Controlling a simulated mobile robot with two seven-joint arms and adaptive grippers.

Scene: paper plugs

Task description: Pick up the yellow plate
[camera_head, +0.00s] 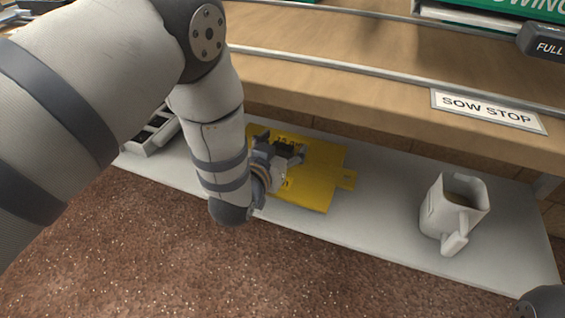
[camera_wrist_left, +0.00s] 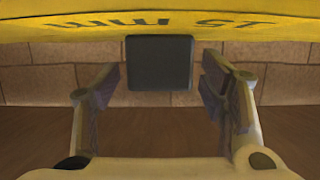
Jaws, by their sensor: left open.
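The yellow plate (camera_head: 322,168) lies on the grey shelf, with dark lettering on its face and a small tab on its right side. My left gripper (camera_head: 290,152) is over the plate's left and middle part and hides some of it. In the left wrist view the plate (camera_wrist_left: 60,28) runs across the top with its lettering upside down. The fingers of my left gripper (camera_wrist_left: 160,88) are apart there. A dark square block (camera_wrist_left: 158,62) shows between them, just below the plate's edge. I cannot tell whether the fingers touch it. My right gripper is not in view.
The grey shelf (camera_head: 385,225) has a white mug (camera_head: 437,215) at the right and a grey tray-like box (camera_head: 150,138) at the left, partly behind my arm. A wooden ledge (camera_head: 370,100) with a "SOW STOP" label (camera_head: 488,110) runs above. The shelf between plate and mug is clear.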

